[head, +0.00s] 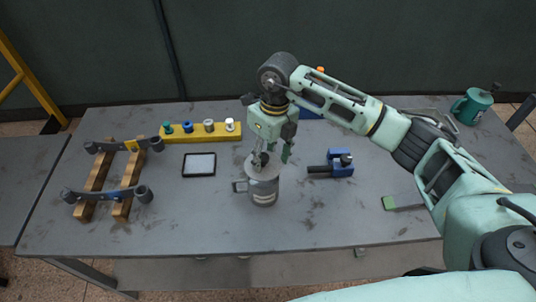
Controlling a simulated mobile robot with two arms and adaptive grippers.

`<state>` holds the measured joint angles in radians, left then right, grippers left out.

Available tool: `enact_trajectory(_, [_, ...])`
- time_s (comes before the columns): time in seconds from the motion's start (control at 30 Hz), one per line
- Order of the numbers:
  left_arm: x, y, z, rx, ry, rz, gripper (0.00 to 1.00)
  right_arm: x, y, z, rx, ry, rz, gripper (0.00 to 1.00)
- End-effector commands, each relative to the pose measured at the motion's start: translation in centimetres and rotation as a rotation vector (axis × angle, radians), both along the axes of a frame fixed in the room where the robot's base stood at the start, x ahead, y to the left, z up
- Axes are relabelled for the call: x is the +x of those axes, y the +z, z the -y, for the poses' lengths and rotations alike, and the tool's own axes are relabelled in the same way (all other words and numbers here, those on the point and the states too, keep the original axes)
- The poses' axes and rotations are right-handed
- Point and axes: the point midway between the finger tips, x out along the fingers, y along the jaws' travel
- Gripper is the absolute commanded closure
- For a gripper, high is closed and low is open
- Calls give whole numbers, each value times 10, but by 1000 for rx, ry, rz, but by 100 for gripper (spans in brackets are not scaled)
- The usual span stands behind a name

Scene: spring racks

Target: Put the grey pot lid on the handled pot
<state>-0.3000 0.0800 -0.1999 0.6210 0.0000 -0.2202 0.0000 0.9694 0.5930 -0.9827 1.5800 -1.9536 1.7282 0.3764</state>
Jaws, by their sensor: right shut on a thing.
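The handled pot (264,198) is a small grey metal pot standing upright near the middle of the table, with its handle (239,187) pointing left. The grey pot lid (254,172) is a pale disc at the top of the pot. My right gripper (262,160) points down over the pot and is shut on the lid, whose knob is largely hidden by the fingers. The lid covers the pot's opening from this view; I cannot tell whether it touches the rim. My left gripper is not in view.
A blue clamp-like tool (340,163) lies right of the pot. A small dark-framed tray (199,165) and a yellow rack with coloured pegs (200,133) are to the left. Leaf springs on wooden blocks (110,180) stand far left. A green can (472,106) is back right. The front middle is clear.

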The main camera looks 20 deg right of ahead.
Motion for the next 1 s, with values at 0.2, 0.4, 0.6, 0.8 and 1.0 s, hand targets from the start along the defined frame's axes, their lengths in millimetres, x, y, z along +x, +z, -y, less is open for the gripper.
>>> enact_trajectory(0.2, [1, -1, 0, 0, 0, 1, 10, 0, -1, 0, 0, 0, 0, 79])
enact_trajectory(0.4, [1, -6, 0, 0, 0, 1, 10, 0, -4, 0, 0, 0, 1, 80])
enact_trajectory(0.6, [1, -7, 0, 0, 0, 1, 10, 0, -5, 0, 0, 0, 0, 80])
enact_trajectory(0.8, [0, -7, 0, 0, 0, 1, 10, 0, -4, 0, 0, 0, 0, 80])
enact_trajectory(1.0, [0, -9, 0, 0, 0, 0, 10, 0, -6, 0, 0, 0, 0, 80])
